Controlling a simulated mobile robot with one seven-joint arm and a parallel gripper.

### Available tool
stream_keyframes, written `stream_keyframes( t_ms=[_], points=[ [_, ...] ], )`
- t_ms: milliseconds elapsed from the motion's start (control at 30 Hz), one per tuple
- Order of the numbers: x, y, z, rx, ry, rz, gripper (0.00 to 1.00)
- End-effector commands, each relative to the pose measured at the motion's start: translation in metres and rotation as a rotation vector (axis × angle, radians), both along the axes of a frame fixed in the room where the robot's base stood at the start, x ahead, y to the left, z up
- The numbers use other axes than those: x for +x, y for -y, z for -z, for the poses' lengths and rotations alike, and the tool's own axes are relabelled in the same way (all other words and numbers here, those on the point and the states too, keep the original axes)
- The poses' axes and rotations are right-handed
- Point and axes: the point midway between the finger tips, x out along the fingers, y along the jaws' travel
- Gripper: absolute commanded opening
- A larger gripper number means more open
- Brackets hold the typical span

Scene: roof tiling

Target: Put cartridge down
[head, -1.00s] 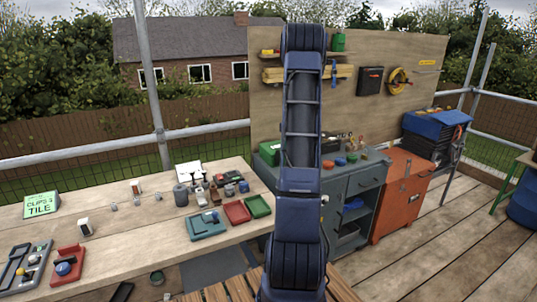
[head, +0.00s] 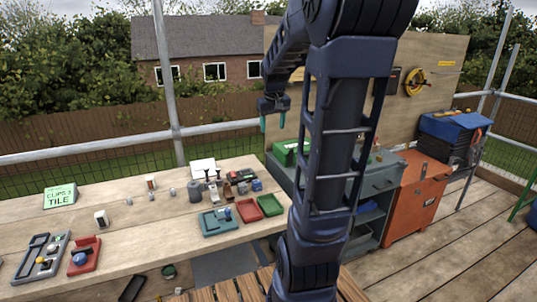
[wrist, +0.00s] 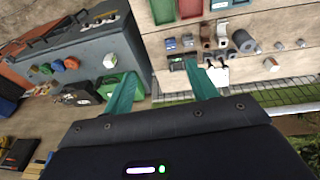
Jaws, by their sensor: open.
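My gripper (head: 272,120) is open and empty, with two teal fingers pointing down. It hangs in the air above the far right end of the wooden bench. In the wrist view its fingers (wrist: 163,82) stand wide apart with nothing between them. Below is a cluster of small items on the bench, among them a dark block with a green patch (wrist: 178,64), a blue block (head: 257,185) and a grey cylinder (head: 195,191). I cannot tell which of these, if any, is the cartridge.
Teal (head: 219,219), red (head: 245,210) and green (head: 270,205) trays lie on the bench (head: 150,240). A grey cabinet (head: 372,187) with a green box (head: 287,152) stands right of it, then an orange cabinet (head: 415,195). A scaffold rail (head: 80,152) runs behind.

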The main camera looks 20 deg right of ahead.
Motion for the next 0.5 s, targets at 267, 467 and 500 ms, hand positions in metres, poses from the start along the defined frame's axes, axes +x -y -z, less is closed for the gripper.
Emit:
stream_keyframes(
  t_ms=[267, 467, 500],
  points=[
    [-0.075, -0.049, -0.012, 0.012, 0.067, -0.006, 0.58],
    [-0.128, -0.075, -0.008, 0.029, 0.113, -0.009, 0.58],
    [-0.139, -0.079, -0.007, 0.033, 0.121, -0.011, 0.58]
  ],
)
